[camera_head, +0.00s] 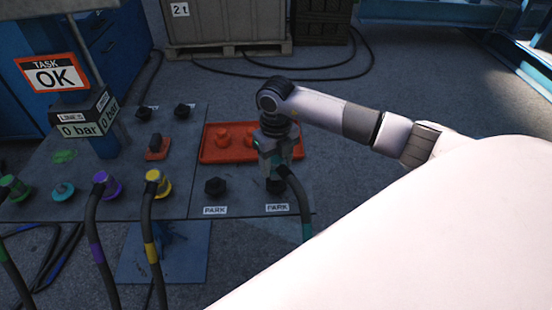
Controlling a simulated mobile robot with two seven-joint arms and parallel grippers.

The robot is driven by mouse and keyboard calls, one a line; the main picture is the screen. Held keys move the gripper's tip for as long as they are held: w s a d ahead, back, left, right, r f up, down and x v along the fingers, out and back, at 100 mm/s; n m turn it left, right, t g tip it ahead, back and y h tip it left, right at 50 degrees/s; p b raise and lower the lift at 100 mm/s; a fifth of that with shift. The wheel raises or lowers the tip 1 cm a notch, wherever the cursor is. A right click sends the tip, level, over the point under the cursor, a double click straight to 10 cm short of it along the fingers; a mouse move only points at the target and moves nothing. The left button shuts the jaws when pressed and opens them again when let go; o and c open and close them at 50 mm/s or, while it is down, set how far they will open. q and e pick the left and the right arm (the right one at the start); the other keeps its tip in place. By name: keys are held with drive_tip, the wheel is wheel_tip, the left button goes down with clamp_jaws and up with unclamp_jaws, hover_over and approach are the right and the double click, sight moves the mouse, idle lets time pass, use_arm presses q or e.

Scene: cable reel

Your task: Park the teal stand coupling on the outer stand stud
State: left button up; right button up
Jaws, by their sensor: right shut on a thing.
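My right gripper (276,157) reaches in from the right, pointing down, and is shut on the teal coupling (277,161), which is mostly hidden by the fingers. Its dark hose (294,188) curves down to a teal band (306,231). Right below the gripper is the right-hand park stud (275,187), a dark knob behind a PARK label. I cannot tell whether the coupling touches this stud or is just above it. The left-hand park stud (215,187) is bare. My left gripper is not in view.
A red tray (212,155) with red fittings lies just behind the gripper. Green, purple and yellow couplings (155,184) with hoses and a teal port (63,191) line the panel's left. A sign post reads TASK OK (50,74) and 0 bar.

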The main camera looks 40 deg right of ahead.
drive_tip(key=shift+f+b, duration=0.65)
drive_tip(key=shift+f, duration=0.75)
drive_tip(key=shift+f, duration=0.5)
drive_tip(key=o, duration=1.2)
drive_tip(key=shift+o, duration=0.2)
drive_tip(key=shift+r, duration=0.1)
drive_tip(key=shift+r, duration=3.55)
